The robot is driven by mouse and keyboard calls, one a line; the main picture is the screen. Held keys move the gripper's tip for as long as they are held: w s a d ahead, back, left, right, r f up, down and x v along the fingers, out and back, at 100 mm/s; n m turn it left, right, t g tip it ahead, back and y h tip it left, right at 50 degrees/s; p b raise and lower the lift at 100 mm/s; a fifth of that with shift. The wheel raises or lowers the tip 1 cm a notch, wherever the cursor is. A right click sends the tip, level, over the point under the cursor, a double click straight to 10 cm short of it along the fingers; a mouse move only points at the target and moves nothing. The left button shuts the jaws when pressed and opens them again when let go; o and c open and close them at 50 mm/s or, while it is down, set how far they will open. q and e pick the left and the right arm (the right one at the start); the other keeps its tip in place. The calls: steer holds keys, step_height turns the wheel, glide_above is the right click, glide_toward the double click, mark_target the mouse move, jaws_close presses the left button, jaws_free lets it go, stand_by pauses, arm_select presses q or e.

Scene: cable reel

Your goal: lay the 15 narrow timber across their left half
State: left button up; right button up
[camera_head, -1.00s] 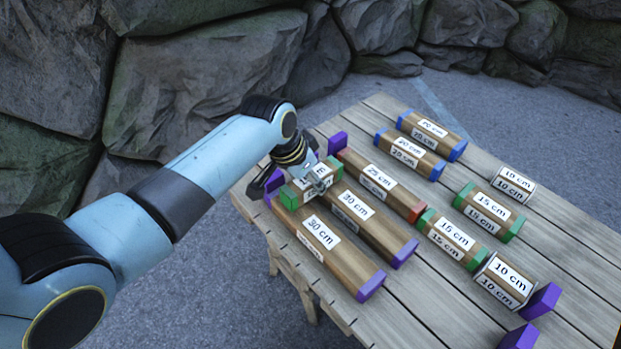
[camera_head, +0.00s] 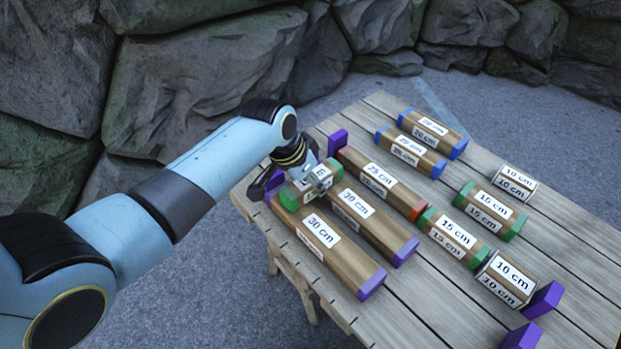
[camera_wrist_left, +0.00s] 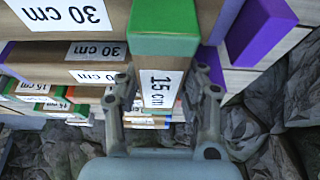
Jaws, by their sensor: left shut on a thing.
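My left gripper (camera_head: 318,181) is shut on a 15 cm narrow timber with green ends (camera_head: 289,200). It holds this timber crosswise over the left ends of two parallel 30 cm timbers, the near one (camera_head: 336,262) and the far one (camera_head: 384,232), both with purple ends. I cannot tell whether it touches them. The left wrist view shows the held timber's green end (camera_wrist_left: 166,26) and its 15 cm label between the fingers (camera_wrist_left: 163,88). Two more 15 cm timbers with green ends lie on the right, one nearer (camera_head: 470,253) and one farther (camera_head: 503,221). My right gripper is not in view.
A 25 cm timber with red ends (camera_head: 396,194) lies behind the 30 cm pair. Two blue-ended 20 cm timbers (camera_head: 447,143) lie at the back.

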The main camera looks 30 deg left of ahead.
arm_select(q)
steer(key=o, duration=1.3)
steer(key=v, duration=1.2)
